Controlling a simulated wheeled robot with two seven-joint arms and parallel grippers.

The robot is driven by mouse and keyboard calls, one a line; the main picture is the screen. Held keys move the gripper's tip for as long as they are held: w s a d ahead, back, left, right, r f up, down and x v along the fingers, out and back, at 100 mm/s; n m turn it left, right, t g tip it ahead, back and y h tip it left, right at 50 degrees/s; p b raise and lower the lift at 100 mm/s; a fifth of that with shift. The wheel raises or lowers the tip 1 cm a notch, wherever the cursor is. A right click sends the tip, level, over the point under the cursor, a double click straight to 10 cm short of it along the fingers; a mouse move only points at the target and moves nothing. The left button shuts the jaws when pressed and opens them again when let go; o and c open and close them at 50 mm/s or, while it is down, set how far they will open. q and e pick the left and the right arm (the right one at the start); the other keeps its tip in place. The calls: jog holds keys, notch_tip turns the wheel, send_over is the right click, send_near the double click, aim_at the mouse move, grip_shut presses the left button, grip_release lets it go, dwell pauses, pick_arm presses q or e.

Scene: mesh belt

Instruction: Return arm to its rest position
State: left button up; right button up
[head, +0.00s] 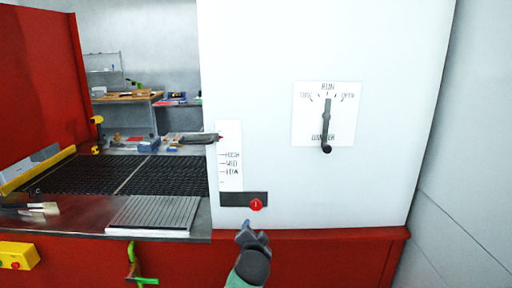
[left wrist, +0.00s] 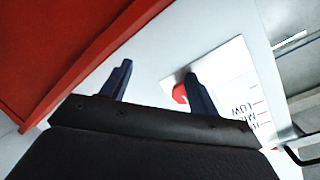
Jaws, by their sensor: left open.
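My left gripper (head: 251,237) is in front of the lower part of the white machine panel (head: 290,190), just below a red knob (head: 256,204) on a dark plate. In the left wrist view its two dark fingers (left wrist: 158,85) stand apart with nothing between them. The red knob also shows there (left wrist: 180,93), close behind the right finger; I cannot tell whether they touch. My right gripper is not in view.
A dial with a black lever (head: 326,125) is on the panel, the lever upright. A scale plate (head: 230,150) with a pointer is left of it.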

pick_arm(q)
jog(key=s+a+f+n+g, duration=0.2)
jog(key=s+a+f+g, duration=0.15)
jog(key=f, duration=0.65)
jog(key=s+a+f+n+g, duration=0.25)
jog(key=s+f, duration=0.25)
jog(key=f, duration=0.5)
jog(key=s+a+f+n+g, duration=0.2)
jog(key=s+a+f+n, duration=0.15)
jog(key=f, duration=0.65)
jog(key=s+a+f+g, duration=0.2)
jog(key=s+f, duration=0.5)
jog(key=s, duration=0.4)
jog(key=s+a+f+g, duration=0.1)
jog(key=s+a+f, duration=0.1)
jog(key=s+f, duration=0.5)
jog(key=s+a+f+g, duration=0.2)
jog(key=s+f, duration=0.5)
jog(key=s, duration=0.9)
jog(key=shift+a+f+g, duration=0.25)
jog(key=shift+f+g, duration=0.05)
jog(key=shift+s, duration=0.1)
